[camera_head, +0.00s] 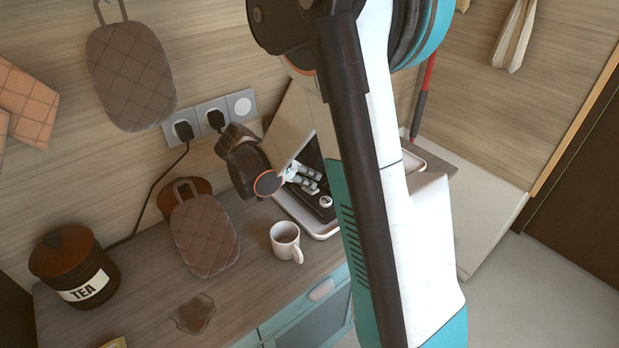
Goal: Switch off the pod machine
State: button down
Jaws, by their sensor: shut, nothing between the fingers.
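The pod machine (291,124) stands on the counter against the wall, with a cream body and a dark front panel. My arm crosses in front of it and hides much of it, including most of its right side. My gripper (312,184) is small in view at the dark front of the machine and is shut with nothing in it. I cannot tell whether it touches the machine. A small round light-coloured part (325,201) shows just below the gripper; I cannot tell whether it is the switch.
A white mug (286,241) stands just left of the machine's pale tray (322,234). Plugs sit in the wall sockets (211,112).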

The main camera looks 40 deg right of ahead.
jog(key=shift+s+f+t, duration=0.25)
jog(key=shift+f+t, duration=0.05)
jog(key=shift+s+f+m+t+b, duration=0.3)
jog(key=shift+s+m+t+b, duration=0.1)
jog(key=shift+s+m+t, duration=0.3)
jog(key=shift+s+a+f, duration=0.1)
jog(key=shift+s, duration=0.05)
